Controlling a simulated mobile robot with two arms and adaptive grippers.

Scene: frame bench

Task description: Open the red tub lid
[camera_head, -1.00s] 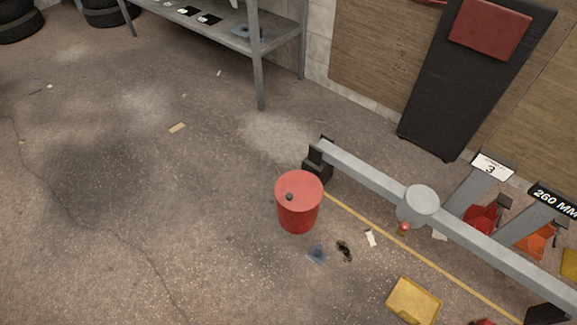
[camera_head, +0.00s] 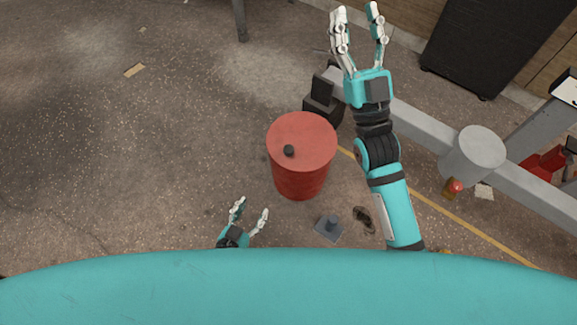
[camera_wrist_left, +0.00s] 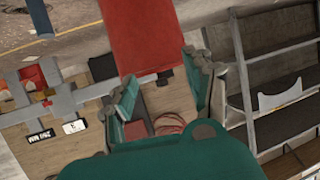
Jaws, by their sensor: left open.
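The red tub (camera_head: 299,179) stands upright on the floor. In the left wrist view the red tub (camera_wrist_left: 140,36) shows beyond the spread fingers of my left gripper (camera_wrist_left: 165,88). My right gripper (camera_head: 357,14) is open and empty, past the tub to the upper right, above the grey beam.
A grey metal beam (camera_head: 422,123) with a round plate (camera_head: 479,148) runs along the right of the tub. A small grey block (camera_head: 330,228) and a dark item (camera_head: 363,218) lie in front of it.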

